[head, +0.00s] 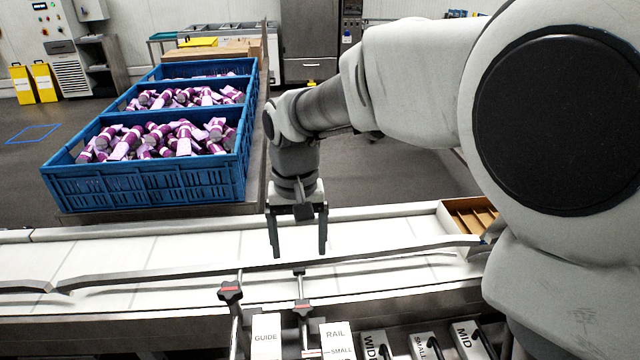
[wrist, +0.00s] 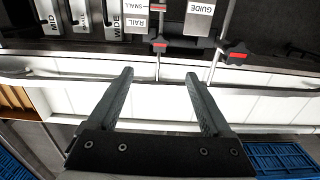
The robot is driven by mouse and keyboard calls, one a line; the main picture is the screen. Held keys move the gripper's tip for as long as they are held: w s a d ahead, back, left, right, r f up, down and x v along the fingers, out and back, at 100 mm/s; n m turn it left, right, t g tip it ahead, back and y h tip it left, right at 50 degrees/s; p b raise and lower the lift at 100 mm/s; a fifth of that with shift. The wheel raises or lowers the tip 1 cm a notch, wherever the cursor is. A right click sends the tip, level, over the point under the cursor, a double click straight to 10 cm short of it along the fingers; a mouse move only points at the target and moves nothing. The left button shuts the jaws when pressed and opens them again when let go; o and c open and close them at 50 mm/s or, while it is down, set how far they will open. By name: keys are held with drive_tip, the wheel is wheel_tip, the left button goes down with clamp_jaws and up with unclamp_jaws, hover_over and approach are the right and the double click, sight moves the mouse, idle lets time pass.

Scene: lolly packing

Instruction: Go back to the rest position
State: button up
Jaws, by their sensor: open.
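My gripper (head: 298,252) is open and empty. It points down above the white conveyor belt (head: 140,262), on the far side of the metal guide rail. In the wrist view the two dark fingers (wrist: 165,75) are spread apart with nothing between them, and the guide rail (wrist: 120,80) crosses beyond their tips. My arm reaches in from the right side of the head view and hides part of the conveyor there.
Blue crates (head: 150,188) full of purple-and-white lollies (head: 185,138) stand at the back left. A brown divided box (head: 470,217) sits on the belt at right. Rail clamps with red marks (head: 230,291) and labelled blocks (head: 266,336) line the near side. The belt's left part is clear.

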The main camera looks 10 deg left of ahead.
drive_tip(key=s+d+r+m+t, duration=0.1)
drive_tip(key=s+d+r, duration=0.15)
drive_tip(key=d, duration=0.35)
drive_tip(key=s+d+r+t, duration=0.2)
drive_tip(key=d+r, duration=0.2)
drive_tip(key=d, duration=0.3)
drive_tip(key=s+d+m+t, duration=0.1)
drive_tip(key=s+d+t, duration=0.1)
drive_tip(key=s+d, duration=0.7)
drive_tip(key=shift+d+r+m+t, duration=0.3)
drive_tip(key=shift+d+r, duration=0.15)
drive_tip(key=shift+d, duration=0.1)
drive_tip(key=shift+d, duration=0.1)
idle(1.6)
